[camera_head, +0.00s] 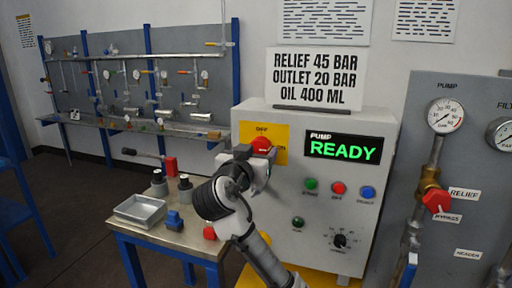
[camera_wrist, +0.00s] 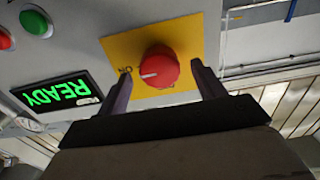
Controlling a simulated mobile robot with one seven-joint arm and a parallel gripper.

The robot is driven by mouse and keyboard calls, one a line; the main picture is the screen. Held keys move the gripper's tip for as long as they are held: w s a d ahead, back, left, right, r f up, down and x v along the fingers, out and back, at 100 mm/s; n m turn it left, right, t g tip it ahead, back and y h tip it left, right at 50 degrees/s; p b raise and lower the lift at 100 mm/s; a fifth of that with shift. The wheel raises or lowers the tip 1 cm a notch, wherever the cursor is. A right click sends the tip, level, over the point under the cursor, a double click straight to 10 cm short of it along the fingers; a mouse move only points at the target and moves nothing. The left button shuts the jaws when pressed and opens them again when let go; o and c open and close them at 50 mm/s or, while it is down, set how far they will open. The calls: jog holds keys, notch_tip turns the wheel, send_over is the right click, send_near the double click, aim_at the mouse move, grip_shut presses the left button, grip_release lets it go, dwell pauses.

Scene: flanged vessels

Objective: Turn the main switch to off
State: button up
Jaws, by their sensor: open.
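The main switch (camera_head: 262,145) is a red round knob on a yellow plate (camera_head: 280,133) at the upper left of a light grey control box. The plate's upper edge reads OFF in the head view. In the wrist view the red knob (camera_wrist: 158,68) shows whole, with a white pointer mark aimed toward the ON lettering. My gripper (camera_wrist: 160,88) is open, with one finger on each side of the knob, and I see no clear contact. In the head view my gripper (camera_head: 258,168) is in front of the switch and hides its lower part.
The display (camera_head: 344,148) reads PUMP READY. Below it are green, red and blue buttons (camera_head: 338,188) and a black dial (camera_head: 340,241). A small table (camera_head: 150,240) with a metal tray (camera_head: 140,210) stands at left. A gauge panel (camera_head: 450,150) stands at right.

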jog(key=shift+w+d, duration=0.15)
jog(key=shift+w, duration=0.2)
jog(key=shift+c, duration=0.5)
jog(key=c, duration=0.9)
